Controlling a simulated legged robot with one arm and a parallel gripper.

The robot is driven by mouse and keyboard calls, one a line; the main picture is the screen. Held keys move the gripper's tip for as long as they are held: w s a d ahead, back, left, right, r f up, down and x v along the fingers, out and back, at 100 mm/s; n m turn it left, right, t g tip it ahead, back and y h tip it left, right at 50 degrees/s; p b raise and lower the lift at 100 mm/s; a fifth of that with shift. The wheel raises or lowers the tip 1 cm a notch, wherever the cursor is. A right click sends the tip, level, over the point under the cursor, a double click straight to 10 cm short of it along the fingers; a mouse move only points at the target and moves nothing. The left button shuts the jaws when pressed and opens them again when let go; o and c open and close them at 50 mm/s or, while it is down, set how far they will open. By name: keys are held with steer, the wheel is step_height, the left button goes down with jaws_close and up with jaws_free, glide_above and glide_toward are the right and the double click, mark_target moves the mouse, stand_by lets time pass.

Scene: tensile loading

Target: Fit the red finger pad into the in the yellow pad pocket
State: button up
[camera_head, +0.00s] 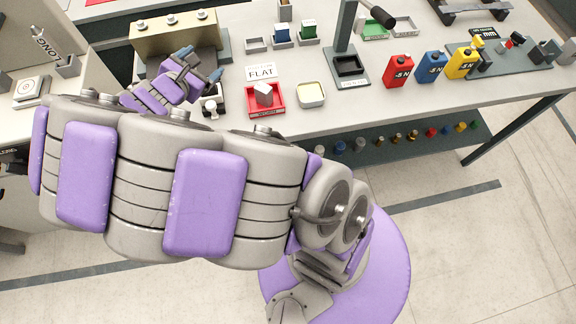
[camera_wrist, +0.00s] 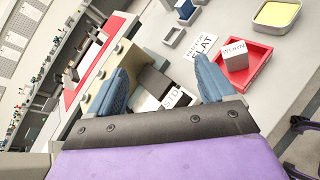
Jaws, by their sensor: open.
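My gripper (camera_head: 200,64) is open and empty over the left part of the bench. Its two blue fingers also show wide apart in the wrist view (camera_wrist: 160,80). I cannot make out a red finger pad for certain; a small red piece (camera_head: 516,38) lies at the far right of the bench, too small to identify. I cannot make out a yellow pad pocket for certain either. A square tray with a yellow inside (camera_head: 311,94) stands right of a red tray (camera_head: 280,107). It also shows at the top right of the wrist view (camera_wrist: 277,14).
A pale block (camera_head: 264,93) sits in the red tray, behind it a FLAT card (camera_head: 261,73). A brass-coloured block fixture (camera_head: 175,35) stands beyond my gripper. A dark post stand (camera_head: 347,68) and red (camera_head: 398,72), blue (camera_head: 431,67) and yellow (camera_head: 462,63) weights stand rightward.

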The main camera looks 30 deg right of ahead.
steer(key=s+d+r+m+g+y, duration=0.15)
steer(key=s+d+m+g, duration=0.25)
steer(key=s+d+m, duration=0.4)
steer(key=s+d+r+m+g, duration=0.2)
steer(key=s+d+m+g, duration=0.3)
steer(key=s, duration=0.6)
steer(key=s+a+m+g+y, duration=0.1)
steer(key=s+a+m+y, duration=0.3)
steer(key=s, duration=0.5)
steer(key=s+a+m+y, duration=0.3)
steer(key=s+a+y, duration=0.1)
steer(key=s, duration=0.5)
steer(key=shift+a+f+m+g+y, duration=0.3)
steer(key=shift+a+m+g+y, duration=0.1)
steer(key=shift+a, duration=0.25)
steer(key=shift+w, duration=0.1)
steer(key=shift+c, duration=0.4)
